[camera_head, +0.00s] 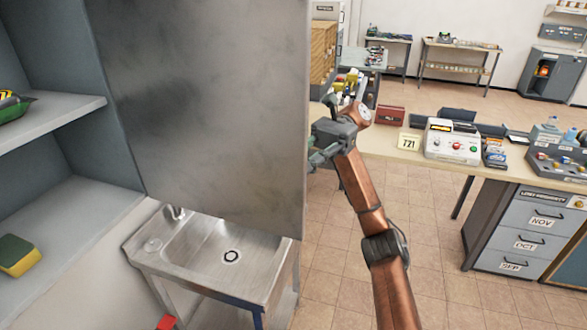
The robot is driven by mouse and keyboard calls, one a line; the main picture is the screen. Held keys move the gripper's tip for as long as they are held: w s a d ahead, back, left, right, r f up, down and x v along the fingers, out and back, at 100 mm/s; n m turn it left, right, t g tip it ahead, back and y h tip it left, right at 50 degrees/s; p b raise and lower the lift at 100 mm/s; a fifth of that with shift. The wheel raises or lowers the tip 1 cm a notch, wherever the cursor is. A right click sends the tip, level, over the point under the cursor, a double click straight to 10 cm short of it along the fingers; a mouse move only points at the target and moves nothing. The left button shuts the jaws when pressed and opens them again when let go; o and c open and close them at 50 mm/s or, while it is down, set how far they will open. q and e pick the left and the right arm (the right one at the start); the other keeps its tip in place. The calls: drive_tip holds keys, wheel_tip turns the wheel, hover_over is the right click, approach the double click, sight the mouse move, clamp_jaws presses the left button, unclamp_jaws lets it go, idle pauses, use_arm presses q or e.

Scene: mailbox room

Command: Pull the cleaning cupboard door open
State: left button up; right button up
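The cleaning cupboard door (215,95) is a large grey scuffed panel standing swung open, its inner side border meeting the cupboard at the left. The open cupboard (60,205) shows grey shelves at the left. My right gripper (318,160) is at the door's free right edge, around mid-height. Its fingers point left and are partly hidden by the door, so I cannot tell whether they are open, shut or touching it. No handle shows on the visible door face. My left gripper is not in view.
A yellow-green sponge (17,255) and a green item (12,107) lie on the shelves. A steel sink (215,258) stands below the door. A long counter (400,146) with devices and a drawer cabinet (525,235) is at the right. Tiled floor between is clear.

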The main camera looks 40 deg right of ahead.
drive_tip(key=shift+v, duration=2.7)
